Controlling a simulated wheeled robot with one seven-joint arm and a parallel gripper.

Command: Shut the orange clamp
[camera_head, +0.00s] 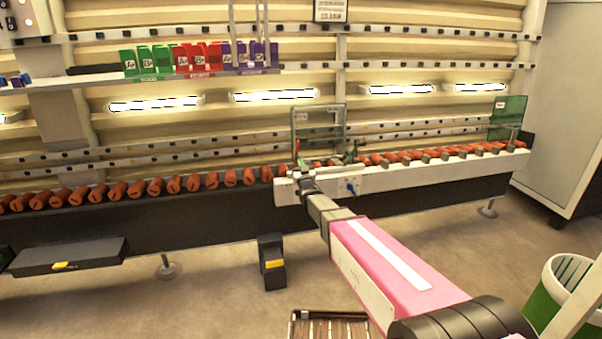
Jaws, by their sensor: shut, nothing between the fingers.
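A small orange upright piece (297,149), which may be the orange clamp, shows just behind the front rail by the left post of a grey metal frame (319,108). It is too small to tell whether it is open or shut. My gripper (304,181) is shut and empty at the left end of the white rail (400,176). It is just in front of and below the orange piece. I cannot tell whether it touches anything. My gripper and wrist partly hide the rail there.
Orange rollers (155,187) line the conveyor on both sides of my gripper. Green, red and purple bins (200,57) stand on a shelf above. A black pedal box (271,262) and a wooden crate (330,314) are on the floor. A green basket (572,282) is at right.

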